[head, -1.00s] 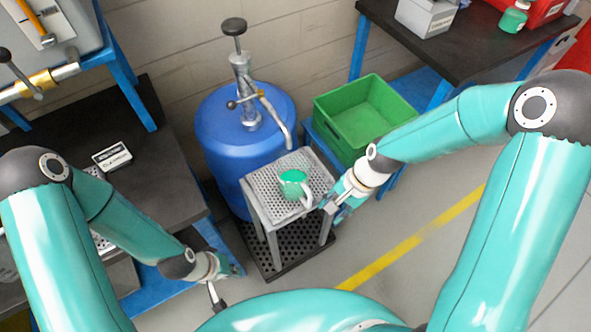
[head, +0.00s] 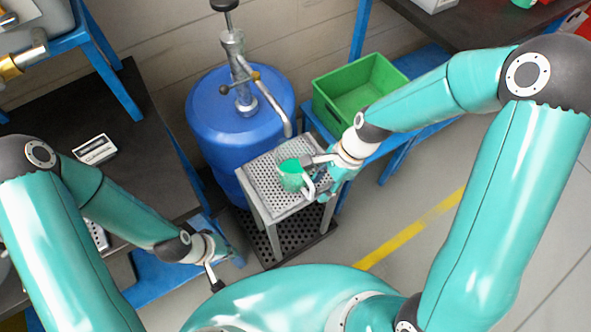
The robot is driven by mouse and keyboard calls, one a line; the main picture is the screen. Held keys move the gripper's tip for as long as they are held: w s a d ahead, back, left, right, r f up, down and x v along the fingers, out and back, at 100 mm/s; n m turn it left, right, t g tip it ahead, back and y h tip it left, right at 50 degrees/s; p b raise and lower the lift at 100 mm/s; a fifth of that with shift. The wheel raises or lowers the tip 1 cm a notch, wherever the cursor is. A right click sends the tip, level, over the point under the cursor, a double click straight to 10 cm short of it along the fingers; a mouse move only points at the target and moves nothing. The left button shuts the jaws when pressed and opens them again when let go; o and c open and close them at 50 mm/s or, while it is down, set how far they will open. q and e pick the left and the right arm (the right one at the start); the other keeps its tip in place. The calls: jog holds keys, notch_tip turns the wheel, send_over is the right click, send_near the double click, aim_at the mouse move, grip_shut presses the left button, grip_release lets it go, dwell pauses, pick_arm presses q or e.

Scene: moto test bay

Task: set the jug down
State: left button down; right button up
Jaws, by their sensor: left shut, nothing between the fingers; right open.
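The green jug (head: 291,178) with a white handle stands on the perforated top of a small grey metal stand (head: 262,172) below the drum's spout. My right gripper (head: 314,176) is open at the jug's right side, with its fingers close about the handle. I cannot tell whether the fingers touch the jug. My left gripper (head: 215,282) is shut and empty, low at the left, away from the stand.
A blue drum (head: 222,120) with a hand pump (head: 236,65) stands behind the stand. A green crate (head: 350,105) sits behind right. Dark benches lie at the left (head: 120,150) and back right (head: 470,25). The floor with the yellow line (head: 405,240) is clear.

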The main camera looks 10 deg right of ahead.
aim_at(311, 196)
jog(key=shift+x, duration=2.9)
jog(key=shift+w, duration=0.2)
grip_shut()
